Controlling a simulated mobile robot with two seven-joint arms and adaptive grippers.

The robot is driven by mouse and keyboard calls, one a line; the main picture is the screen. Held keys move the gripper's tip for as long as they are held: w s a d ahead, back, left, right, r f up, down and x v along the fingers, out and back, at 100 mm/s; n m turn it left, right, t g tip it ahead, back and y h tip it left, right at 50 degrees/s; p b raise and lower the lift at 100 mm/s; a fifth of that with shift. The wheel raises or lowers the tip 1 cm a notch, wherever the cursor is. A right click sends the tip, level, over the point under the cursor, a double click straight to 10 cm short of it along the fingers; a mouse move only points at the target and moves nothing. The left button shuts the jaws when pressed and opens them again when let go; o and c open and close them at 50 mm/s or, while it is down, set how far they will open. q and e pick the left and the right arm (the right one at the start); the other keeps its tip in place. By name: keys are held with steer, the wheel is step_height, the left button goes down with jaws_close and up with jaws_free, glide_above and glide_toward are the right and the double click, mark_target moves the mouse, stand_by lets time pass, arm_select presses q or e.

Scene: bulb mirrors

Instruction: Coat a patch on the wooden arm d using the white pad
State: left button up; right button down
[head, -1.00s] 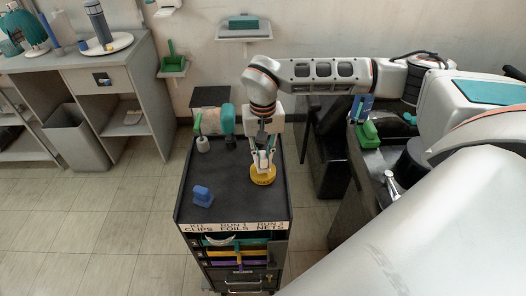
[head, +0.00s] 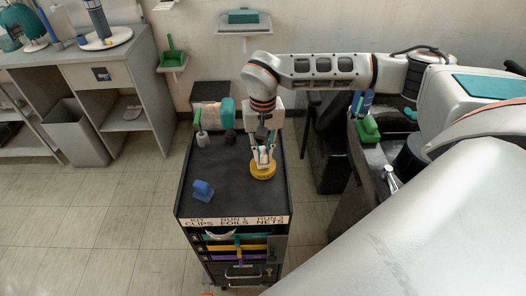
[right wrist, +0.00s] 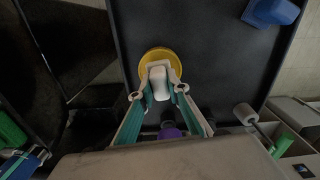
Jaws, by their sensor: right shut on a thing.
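My right gripper (head: 263,158) is shut on a small white block, which looks like the white pad (right wrist: 158,82). It is over a round yellow dish (head: 263,172) on the black cart top; the dish also shows in the right wrist view (right wrist: 147,66). I cannot tell whether the pad touches the dish's inside. A tan and teal piece (head: 210,119) is at the cart's back left; I cannot tell whether it is the wooden arm d. My left gripper is not in view.
A blue block (head: 203,190) sits at the front left of the black cart top (head: 230,170). The middle of the top is clear. A dark counter with a green item (head: 368,130) is at the right.

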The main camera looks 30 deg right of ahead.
mark_target(263, 150)
steer(key=shift+f, duration=0.55)
stand_by(1.6)
steer(key=shift+r, duration=0.1)
steer(key=shift+r, duration=3.5)
